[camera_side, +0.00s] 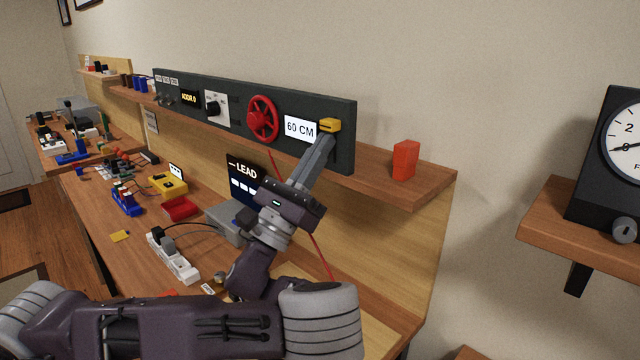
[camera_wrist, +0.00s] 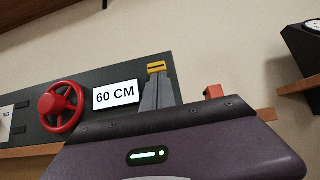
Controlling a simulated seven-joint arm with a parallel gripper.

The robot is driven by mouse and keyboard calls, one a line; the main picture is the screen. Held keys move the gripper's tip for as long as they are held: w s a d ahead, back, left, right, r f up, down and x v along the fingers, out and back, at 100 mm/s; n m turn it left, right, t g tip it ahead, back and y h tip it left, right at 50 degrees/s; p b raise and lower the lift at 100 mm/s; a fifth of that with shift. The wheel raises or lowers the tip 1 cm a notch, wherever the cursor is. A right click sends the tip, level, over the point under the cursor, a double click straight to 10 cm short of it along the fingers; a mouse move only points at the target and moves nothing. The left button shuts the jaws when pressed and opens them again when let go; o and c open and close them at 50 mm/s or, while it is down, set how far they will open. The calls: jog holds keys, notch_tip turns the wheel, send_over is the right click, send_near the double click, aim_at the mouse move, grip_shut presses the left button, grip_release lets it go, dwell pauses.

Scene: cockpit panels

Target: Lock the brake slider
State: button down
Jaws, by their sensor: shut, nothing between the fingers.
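A yellow block (camera_side: 330,125), which looks like the brake slider's handle, sits near the right end of the dark panel (camera_side: 343,150). It also shows in the wrist view (camera_wrist: 156,67), with a dark line across its face. My gripper (camera_side: 325,141) is shut and empty, with its fingertips just below the yellow block. In the wrist view the fingertips (camera_wrist: 159,79) overlap the block's lower edge; I cannot tell whether they touch it. The fingers hide the panel below the block, so any slot or lock mark there is hidden.
Left of the block are a "60 CM" display (camera_side: 299,129) and a red handwheel (camera_side: 263,119). A red block (camera_side: 405,160) stands on the shelf (camera_side: 432,177) to the right. The workbench below holds a power strip (camera_side: 172,257) and a "LEAD" screen (camera_side: 243,180).

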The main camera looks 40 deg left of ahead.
jog(key=shift+r, duration=0.35)
notch_tip(320, 180, down, 5)
jog(key=shift+s+f, duration=0.1)
jog(key=shift+s, duration=0.05)
jog(key=v, duration=0.9)
jog(key=shift+s+f, duration=0.15)
